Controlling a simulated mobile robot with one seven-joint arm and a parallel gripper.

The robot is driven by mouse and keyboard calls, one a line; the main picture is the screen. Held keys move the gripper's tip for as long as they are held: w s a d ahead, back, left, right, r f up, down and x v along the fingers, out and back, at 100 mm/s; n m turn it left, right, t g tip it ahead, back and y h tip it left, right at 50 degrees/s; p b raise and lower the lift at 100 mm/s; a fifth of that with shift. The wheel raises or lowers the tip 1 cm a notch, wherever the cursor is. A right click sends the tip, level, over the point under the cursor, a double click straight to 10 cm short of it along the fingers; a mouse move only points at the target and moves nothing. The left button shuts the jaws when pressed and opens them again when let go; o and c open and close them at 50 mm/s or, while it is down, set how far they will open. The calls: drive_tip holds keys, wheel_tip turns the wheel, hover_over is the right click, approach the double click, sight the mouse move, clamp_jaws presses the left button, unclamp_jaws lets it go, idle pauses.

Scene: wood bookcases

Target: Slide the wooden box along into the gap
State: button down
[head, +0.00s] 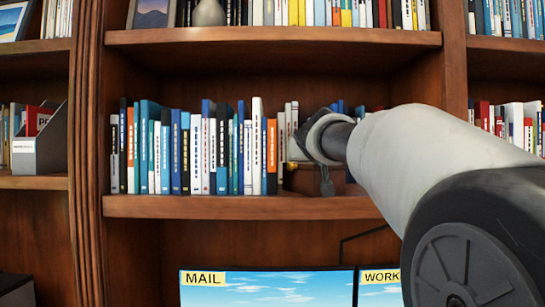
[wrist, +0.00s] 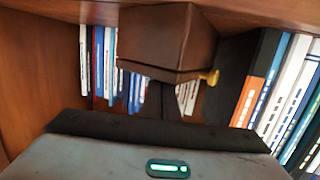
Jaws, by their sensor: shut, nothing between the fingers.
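The brown wooden box (head: 302,180) sits on the middle shelf, just right of a row of books, partly hidden behind my gripper (head: 327,182). In the wrist view the box (wrist: 165,38) fills the top middle, with a small gold knob (wrist: 211,77) at its edge. My gripper's dark fingers (wrist: 168,103) are shut and empty, close against the near side of the box; I cannot tell whether they touch it. My arm hides much of the shelf to the right of the box, so the gap cannot be made out clearly.
A row of books (head: 193,150) stands on the middle shelf (head: 240,207) left of the box. More books (wrist: 110,60) show at the left in the wrist view. The shelf above (head: 270,37) holds books and a grey vase (head: 208,12). Screens stand below.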

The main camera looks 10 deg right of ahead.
drive_tip(key=shift+w+d, duration=0.1)
drive_tip(key=shift+w, duration=0.15)
drive_tip(key=shift+s+r, duration=0.1)
drive_tip(key=shift+r, duration=0.05)
drive_tip(key=f+b+v, duration=0.2)
drive_tip(key=b+v, duration=0.1)
drive_tip(key=v, duration=0.9)
drive_tip(key=s+a+f+n+g+y+p, duration=0.1)
drive_tip(key=s+a+f+g+y+p, duration=0.1)
drive_tip(key=s+f, duration=0.6)
drive_tip(key=s+a+f+n+g+y+p, duration=0.1)
drive_tip(key=s+a+f+g+p, duration=0.3)
drive_tip(key=s+f, duration=0.5)
drive_tip(key=s+a+f+n+g+y+p, duration=0.2)
drive_tip(key=s+f+p, duration=0.3)
drive_tip(key=s+f, duration=0.3)
drive_tip(key=shift+s+a+f+g+y+p, duration=0.3)
drive_tip(key=shift+a+f+g, duration=0.2)
drive_tip(key=shift+f+g, duration=0.4)
